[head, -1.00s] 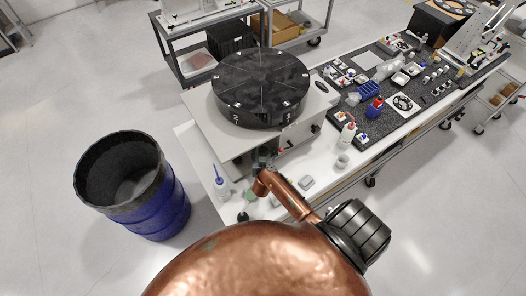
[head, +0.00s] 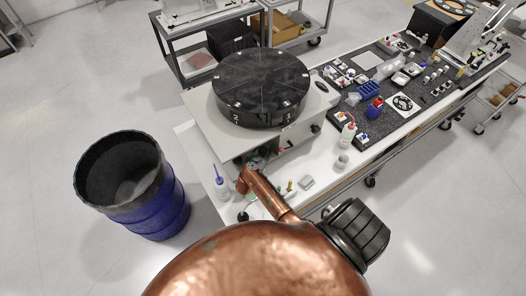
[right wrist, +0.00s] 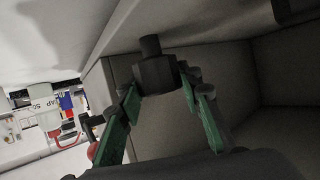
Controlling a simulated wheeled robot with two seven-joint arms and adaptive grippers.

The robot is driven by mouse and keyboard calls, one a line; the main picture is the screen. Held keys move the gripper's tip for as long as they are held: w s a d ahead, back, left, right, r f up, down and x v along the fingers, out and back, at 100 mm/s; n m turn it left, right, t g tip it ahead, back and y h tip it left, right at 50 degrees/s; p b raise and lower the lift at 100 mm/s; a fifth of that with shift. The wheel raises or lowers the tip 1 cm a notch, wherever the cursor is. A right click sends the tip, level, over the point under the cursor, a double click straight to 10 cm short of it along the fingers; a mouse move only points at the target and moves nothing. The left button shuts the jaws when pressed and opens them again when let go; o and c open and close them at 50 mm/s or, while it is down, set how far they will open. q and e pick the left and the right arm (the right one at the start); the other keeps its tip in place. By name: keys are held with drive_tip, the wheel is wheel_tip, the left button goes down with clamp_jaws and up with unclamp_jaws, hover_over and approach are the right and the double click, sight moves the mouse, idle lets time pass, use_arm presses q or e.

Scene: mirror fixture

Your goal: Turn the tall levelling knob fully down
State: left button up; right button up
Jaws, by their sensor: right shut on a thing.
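A dark knob (right wrist: 155,74) with a short, narrower top is in the middle of the right wrist view, beneath the pale grey housing (head: 199,104). My right gripper (right wrist: 160,88) is shut on this knob, with its green-padded fingers on either side. In the head view my right gripper (head: 255,160) is small and partly hidden by my copper wrist, at the near edge of the housing. The knob cannot be made out there. My left gripper is not in view.
A black round disc unit (head: 262,88) sits on the housing. A white bottle with a blue tip (head: 221,188) stands left of my wrist. A blue bin (head: 165,205) is on the floor at left. Small parts and bottles crowd the bench's dark mat (head: 385,125) at right.

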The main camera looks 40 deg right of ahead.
sight(261, 153)
drive_tip(key=shift+m+g+h, duration=0.4)
drive_tip(key=shift+m+g, duration=0.3)
drive_tip(key=o, duration=1.2)
drive_tip(key=shift+c, duration=0.2)
drive_tip(key=v, duration=0.7)
drive_tip(key=shift+s+a, duration=0.15)
drive_tip(key=shift+a, duration=0.1)
drive_tip(key=shift+d, duration=0.1)
